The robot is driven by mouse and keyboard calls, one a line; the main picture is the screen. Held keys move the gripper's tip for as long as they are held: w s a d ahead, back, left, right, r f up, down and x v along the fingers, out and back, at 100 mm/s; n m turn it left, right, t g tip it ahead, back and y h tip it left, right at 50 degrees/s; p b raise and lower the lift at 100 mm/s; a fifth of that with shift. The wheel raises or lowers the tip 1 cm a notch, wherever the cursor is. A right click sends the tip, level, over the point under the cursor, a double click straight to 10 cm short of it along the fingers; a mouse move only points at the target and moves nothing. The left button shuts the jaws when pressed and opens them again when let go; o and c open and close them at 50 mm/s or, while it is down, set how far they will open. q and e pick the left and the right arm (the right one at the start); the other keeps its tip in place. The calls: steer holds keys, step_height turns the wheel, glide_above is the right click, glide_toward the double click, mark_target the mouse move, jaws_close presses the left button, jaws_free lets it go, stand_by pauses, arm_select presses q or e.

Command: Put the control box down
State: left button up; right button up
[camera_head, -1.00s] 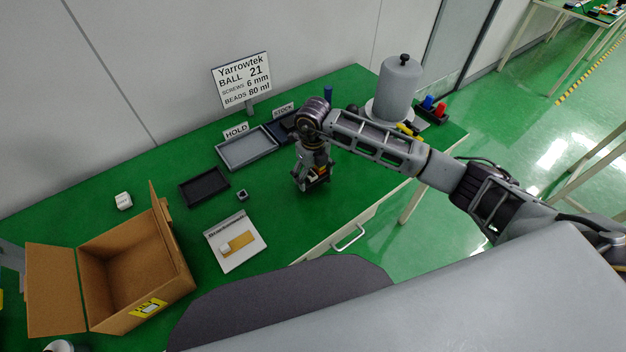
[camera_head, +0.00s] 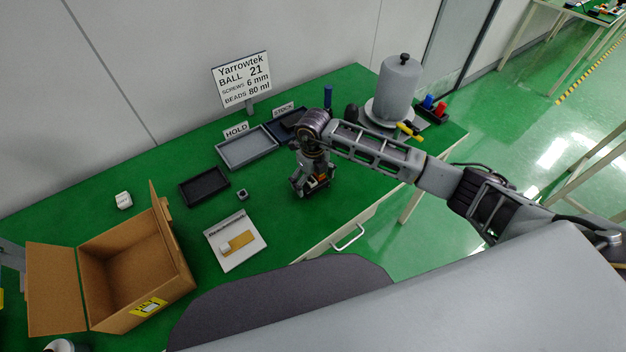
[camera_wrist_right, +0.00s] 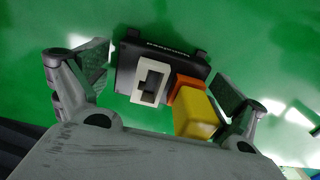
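The control box (camera_wrist_right: 160,65) is a black unit with lettering along one edge. It carries a white frame-shaped part and an orange and yellow block. In the head view it shows small and partly hidden beneath my right gripper (camera_head: 311,188), over the green table's front part. In the right wrist view the fingers of my right gripper (camera_wrist_right: 158,88) stand on both sides of the box, spread, with a narrow green gap visible at the left finger. The yellow block lies close to the right finger; contact there is unclear. My left gripper is not identifiable in view.
A grey canister (camera_head: 398,88) stands back right.

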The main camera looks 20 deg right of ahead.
mark_target(313, 178)
arm_select(q)
steer(key=shift+w+r, duration=0.1)
steer(key=shift+r, duration=0.05)
arm_select(e)
steer(key=shift+r, duration=0.15)
steer(key=shift+r, duration=0.2)
step_height(313, 178, up, 10)
steer(key=shift+f+b, duration=0.1)
steer(key=shift+b, duration=0.3)
arm_select(q)
steer(key=shift+w+a+f, duration=0.2)
steer(key=shift+a+f, duration=0.05)
steer(key=shift+a, duration=0.2)
steer(key=shift+w+a+f, duration=0.15)
steer(key=shift+a+f, duration=0.1)
steer(key=shift+a, duration=0.2)
arm_select(e)
steer(key=shift+r, duration=0.9)
arm_select(q)
steer(key=shift+d, duration=0.2)
steer(key=shift+s+d, duration=0.3)
steer(key=shift+d, duration=0.35)
steer(key=shift+a, duration=0.2)
